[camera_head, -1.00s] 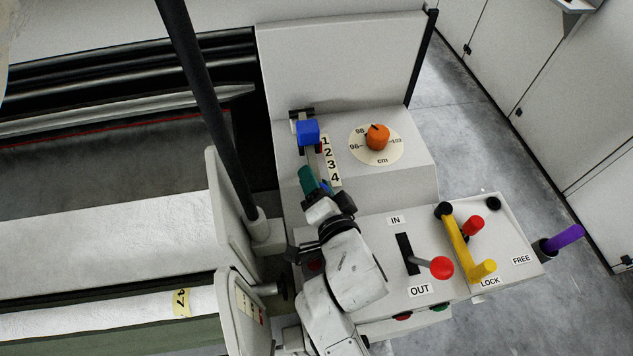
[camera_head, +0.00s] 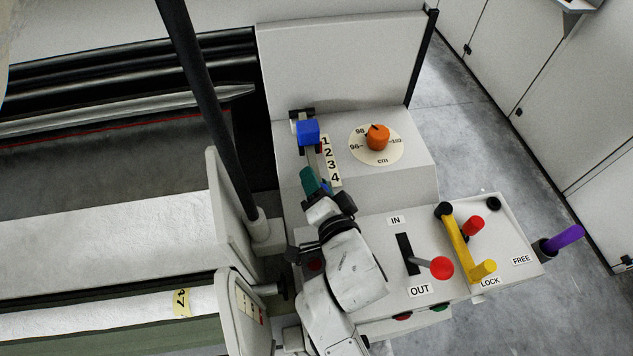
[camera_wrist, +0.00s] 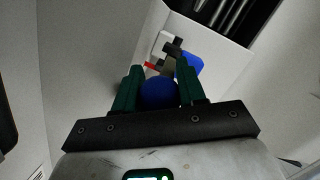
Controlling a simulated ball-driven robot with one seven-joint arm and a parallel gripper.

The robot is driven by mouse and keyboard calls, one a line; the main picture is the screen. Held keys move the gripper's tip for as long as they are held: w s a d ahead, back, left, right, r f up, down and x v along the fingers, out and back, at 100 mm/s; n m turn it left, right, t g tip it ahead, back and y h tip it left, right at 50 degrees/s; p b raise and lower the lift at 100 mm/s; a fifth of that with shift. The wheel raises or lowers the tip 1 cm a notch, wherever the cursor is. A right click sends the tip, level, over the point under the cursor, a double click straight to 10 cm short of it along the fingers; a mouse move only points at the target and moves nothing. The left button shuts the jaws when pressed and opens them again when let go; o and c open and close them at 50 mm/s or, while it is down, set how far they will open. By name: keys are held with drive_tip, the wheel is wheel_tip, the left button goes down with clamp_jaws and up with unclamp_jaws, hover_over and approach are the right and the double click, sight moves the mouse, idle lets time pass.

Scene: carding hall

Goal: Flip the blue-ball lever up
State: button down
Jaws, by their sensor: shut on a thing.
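The blue ball (camera_wrist: 158,92) of the lever sits between the two dark green fingers of my gripper (camera_wrist: 160,90) in the wrist view. My gripper (camera_head: 317,183) is shut on the ball. In the head view it stands over the left side of the control desk, just below the scale strip, and mostly hides the ball. Only a little blue shows beside the fingers. The lever's shaft and foot are hidden, so its tilt cannot be told.
A blue block (camera_head: 308,132) on a slide stands beyond my gripper, left of the 1-to-4 strip (camera_head: 331,160). An orange knob (camera_head: 377,138) is on a round dial. A red-ball lever (camera_head: 441,267), a yellow handle (camera_head: 483,271) and a purple handle (camera_head: 566,237) stand to the right. A dark post (camera_head: 205,105) rises at left.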

drive_tip(key=shift+r+p, duration=0.45)
drive_tip(key=shift+r, duration=0.9)
drive_tip(key=r, duration=0.2)
drive_tip(key=w+r+p, duration=0.1)
drive_tip(key=r, duration=0.1)
drive_tip(key=r+p, duration=0.1)
drive_tip(key=r, duration=0.1)
drive_tip(key=shift+w+a, duration=0.15)
drive_tip(key=shift+w, duration=0.1)
drive_tip(key=shift+w+a+r+p, duration=0.1)
drive_tip(key=shift+w+r+p, duration=0.15)
drive_tip(key=shift+r, duration=0.15)
drive_tip(key=shift+w+a+r+p, duration=0.15)
drive_tip(key=shift+r+p, duration=0.1)
drive_tip(key=shift+r, duration=0.15)
drive_tip(key=shift+d, duration=0.1)
drive_tip(key=c, duration=1)
unclamp_jaws()
drive_tip(key=shift+o, duration=0.3)
drive_tip(key=shift+f, duration=0.25)
drive_tip(key=shift+s+d, duration=0.15)
drive_tip(key=shift+s, duration=0.35)
drive_tip(key=b+v, duration=0.1)
drive_tip(key=v, duration=0.8)
drive_tip(key=shift+s+d+b, duration=0.25)
drive_tip(key=shift+s+b, duration=0.1)
